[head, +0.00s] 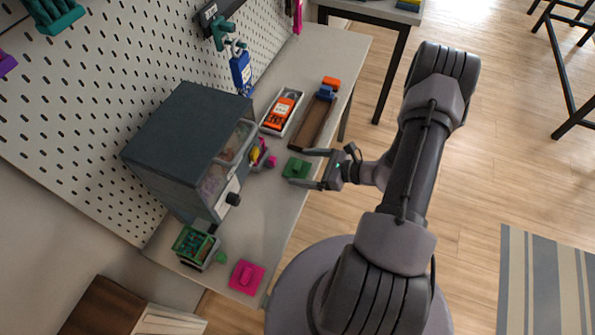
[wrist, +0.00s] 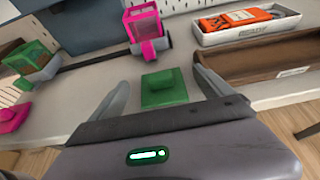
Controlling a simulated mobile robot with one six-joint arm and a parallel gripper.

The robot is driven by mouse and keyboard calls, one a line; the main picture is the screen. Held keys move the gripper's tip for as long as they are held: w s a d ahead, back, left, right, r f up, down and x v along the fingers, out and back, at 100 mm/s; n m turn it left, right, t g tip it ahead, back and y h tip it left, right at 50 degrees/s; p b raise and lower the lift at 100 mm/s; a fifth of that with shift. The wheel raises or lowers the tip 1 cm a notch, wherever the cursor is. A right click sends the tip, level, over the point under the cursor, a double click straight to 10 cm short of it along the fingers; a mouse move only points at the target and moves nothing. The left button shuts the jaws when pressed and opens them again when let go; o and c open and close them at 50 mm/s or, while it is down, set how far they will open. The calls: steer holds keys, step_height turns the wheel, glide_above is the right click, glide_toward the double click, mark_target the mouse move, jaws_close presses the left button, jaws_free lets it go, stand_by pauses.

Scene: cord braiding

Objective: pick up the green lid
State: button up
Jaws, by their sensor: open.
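The green lid (head: 297,167) is a flat square plate with a raised knob, lying on the grey bench near its front edge. It also shows in the wrist view (wrist: 163,90), just ahead of my fingers. My gripper (head: 312,169) is open and empty. In the head view its fingertips reach to either side of the lid's near edge. In the wrist view the lid sits between and just beyond the fingers (wrist: 166,88). I cannot tell from these frames whether a finger touches it.
A white tray with an orange item (head: 282,112) and a brown tray (head: 315,122) lie further along. A pink lid (head: 247,277) and a green box (head: 195,246) are at the near end.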

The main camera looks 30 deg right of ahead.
mark_target(297, 164)
steer(key=x, duration=0.2)
steer(key=shift+w+a+f, duration=0.2)
steer(key=shift+r, duration=0.1)
steer(key=c, duration=1.4)
step_height(297, 164, up, 4)
steer(key=shift+r+p, duration=0.1)
steer(key=shift+p, duration=0.95)
steer(key=s+a+p, duration=0.1)
steer(key=s, duration=0.4)
steer(key=s+a+p, duration=0.1)
steer(key=s, duration=0.4)
steer(key=s+a+p, duration=0.1)
steer(key=s+a, duration=0.1)
steer(key=s, duration=0.3)
steer(key=shift+s+r, duration=0.3)
steer(key=shift+r, duration=0.1)
